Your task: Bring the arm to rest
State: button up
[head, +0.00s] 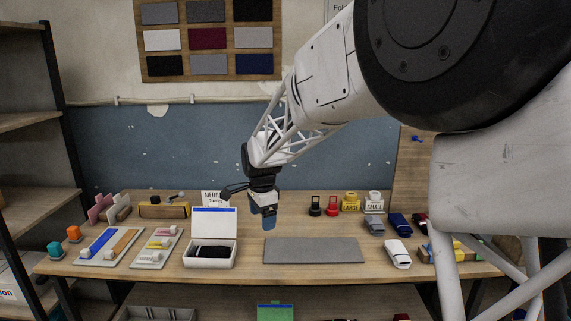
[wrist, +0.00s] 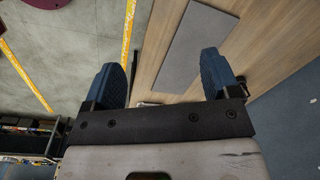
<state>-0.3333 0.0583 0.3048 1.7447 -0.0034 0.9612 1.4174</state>
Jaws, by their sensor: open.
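My gripper (head: 268,219) hangs from my arm above the back middle of the workbench, pointing down, in the head view. In the wrist view its two blue fingers (wrist: 160,80) stand wide apart with nothing between them. A grey mat (head: 314,250) lies bare on the bench, in front and to the right of the gripper. The mat also shows beyond the fingers in the wrist view (wrist: 193,45). An open white box (head: 208,259) with dark folded cloth inside stands left of the mat, its lid up.
Small boards with coloured strips (head: 101,246) lie at the left of the bench. Rolled socks, among them a white one (head: 398,254), lie at the right. Yellow LARGE (head: 350,203) and white SMALL (head: 374,203) weights stand at the back. A dark shelf (head: 25,123) stands at far left.

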jog(key=s+d+r+n+t, duration=0.1)
jog(key=s+d+r+n, duration=0.25)
jog(key=s+d, duration=0.5)
jog(key=s+d+r+n, duration=0.2)
jog(key=s+d+r, duration=0.2)
jog(key=s+d, duration=0.45)
jog(key=s+d+f+n, duration=0.2)
jog(key=s+d+n, duration=0.1)
jog(key=s, duration=0.9)
jog(key=s+d+f+n, duration=0.2)
jog(key=s+d, duration=0.3)
jog(key=s, duration=0.8)
jog(key=shift+s+n+t, duration=0.15)
jog(key=shift+n+t, duration=0.25)
jog(key=shift+n, duration=0.45)
